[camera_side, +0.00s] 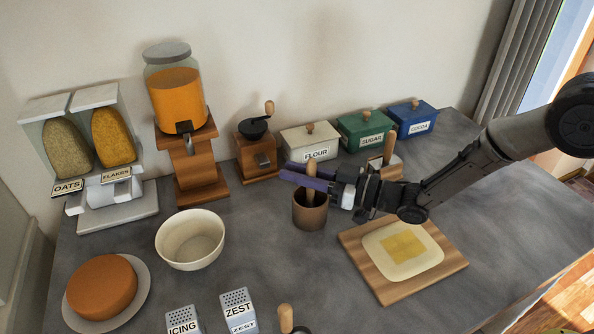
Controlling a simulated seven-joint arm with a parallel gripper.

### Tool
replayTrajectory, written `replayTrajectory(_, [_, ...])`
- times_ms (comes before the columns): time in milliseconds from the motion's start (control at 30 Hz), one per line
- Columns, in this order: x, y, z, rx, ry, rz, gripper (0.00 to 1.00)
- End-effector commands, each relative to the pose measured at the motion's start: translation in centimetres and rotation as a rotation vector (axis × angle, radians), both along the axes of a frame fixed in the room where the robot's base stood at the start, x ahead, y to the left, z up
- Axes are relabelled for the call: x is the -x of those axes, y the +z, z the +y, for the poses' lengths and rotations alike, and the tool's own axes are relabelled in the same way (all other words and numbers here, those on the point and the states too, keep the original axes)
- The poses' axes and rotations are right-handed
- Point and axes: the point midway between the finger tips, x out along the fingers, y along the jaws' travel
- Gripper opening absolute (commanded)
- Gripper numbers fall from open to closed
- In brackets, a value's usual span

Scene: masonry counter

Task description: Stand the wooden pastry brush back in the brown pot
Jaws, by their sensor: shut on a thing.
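The wooden pastry brush (310,171) stands roughly upright, its rounded top above my gripper's fingers. My gripper (308,181), with purple fingers, is shut on the brush. The brown pot (310,215) stands on the counter directly below the fingers. The brush's lower part shows under the fingers and reaches down to the pot's mouth, seemingly inside it. Its lower end is hidden, so I cannot tell whether it touches the bottom.
A wooden board (377,281) with dough lies to the pot's right. A cream bowl (190,240) stands to its left. A grinder (256,158) and the flour box (311,143) stand behind. Shakers (238,309) and a wooden-handled thing (286,318) are in front.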

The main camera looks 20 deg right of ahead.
Motion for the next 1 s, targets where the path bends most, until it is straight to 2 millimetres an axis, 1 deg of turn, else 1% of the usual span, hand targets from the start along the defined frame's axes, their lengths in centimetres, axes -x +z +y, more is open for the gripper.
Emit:
replayTrajectory(100, [0.00,0.02,0.00,0.000,0.000,0.000,0.00])
replayTrajectory(133, [0.00,0.02,0.00,0.000,0.000,0.000,0.25])
replayTrajectory(267, [-0.01,0.02,-0.01,0.000,0.000,0.000,0.48])
replayTrajectory(300, [-0.01,0.02,-0.01,0.000,0.000,0.000,0.55])
replayTrajectory(500, [-0.01,0.01,-0.01,0.000,0.000,0.000,0.56])
replayTrajectory(533, [-0.01,-0.01,-0.01,0.000,0.000,0.000,0.58])
replayTrajectory(600, [0.01,-0.01,-0.01,0.000,0.000,0.000,0.71])
replayTrajectory(667, [0.00,-0.01,-0.01,0.000,0.000,0.000,0.81])
replayTrajectory(1000, [-0.01,0.16,-0.01,0.000,0.000,0.000,0.81])
